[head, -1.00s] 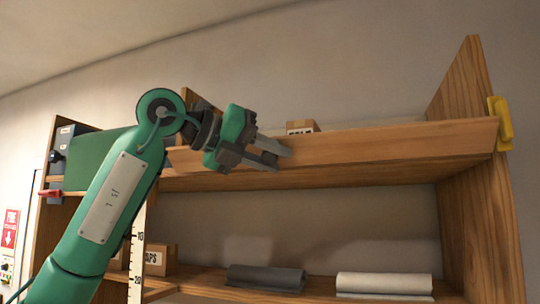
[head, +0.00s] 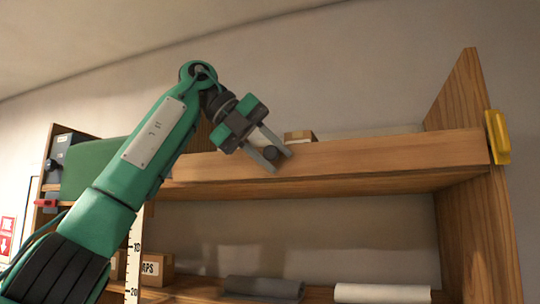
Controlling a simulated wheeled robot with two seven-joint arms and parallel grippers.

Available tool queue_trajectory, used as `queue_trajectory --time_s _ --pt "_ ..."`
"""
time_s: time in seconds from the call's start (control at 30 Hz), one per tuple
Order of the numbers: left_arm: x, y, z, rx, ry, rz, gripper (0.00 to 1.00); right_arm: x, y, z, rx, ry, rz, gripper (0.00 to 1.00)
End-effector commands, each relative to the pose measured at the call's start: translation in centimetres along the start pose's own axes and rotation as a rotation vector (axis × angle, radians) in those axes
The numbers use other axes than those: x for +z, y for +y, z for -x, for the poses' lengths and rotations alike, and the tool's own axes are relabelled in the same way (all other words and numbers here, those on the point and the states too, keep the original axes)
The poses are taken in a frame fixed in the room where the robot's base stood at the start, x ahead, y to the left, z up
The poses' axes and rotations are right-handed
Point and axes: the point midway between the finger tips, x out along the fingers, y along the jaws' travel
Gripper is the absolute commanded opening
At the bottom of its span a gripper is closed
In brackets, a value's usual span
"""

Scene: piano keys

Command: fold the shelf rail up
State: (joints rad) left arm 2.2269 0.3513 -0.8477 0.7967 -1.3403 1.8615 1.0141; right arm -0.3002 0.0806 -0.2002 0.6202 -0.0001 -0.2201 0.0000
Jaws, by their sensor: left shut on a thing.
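The shelf rail (head: 390,152) is a long wooden board along the front of the upper shelf. It looks about upright, with its right end against the right side panel. My left gripper (head: 280,161) is at the left-middle part of the rail. My arm hides the rail's left end. My right gripper is out of view.
A yellow piece (head: 498,137) is on the right side panel (head: 470,215) by the rail's end. A cardboard box (head: 300,136) and a green case (head: 95,165) stand on the upper shelf. Grey (head: 263,288) and white (head: 382,293) rolls lie below.

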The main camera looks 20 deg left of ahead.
Motion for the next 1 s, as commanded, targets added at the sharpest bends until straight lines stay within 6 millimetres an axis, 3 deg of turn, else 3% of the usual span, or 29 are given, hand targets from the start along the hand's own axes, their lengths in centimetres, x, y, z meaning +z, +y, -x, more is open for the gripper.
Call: queue_trajectory --time_s 0.77,0.8,0.87,1.0 --pt "0.36 -0.12 0.0 0.02 0.051 0.046 0.04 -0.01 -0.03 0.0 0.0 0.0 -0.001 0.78" --pt "0.36 -0.12 0.0 0.019 0.051 0.046 0.33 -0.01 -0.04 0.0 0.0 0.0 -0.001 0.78" --pt "0.35 -0.12 0.0 0.02 0.051 0.046 0.44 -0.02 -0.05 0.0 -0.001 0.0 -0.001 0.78" --pt "0.35 -0.12 0.0 0.02 0.051 0.046 0.46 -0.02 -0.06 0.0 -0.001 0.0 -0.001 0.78"
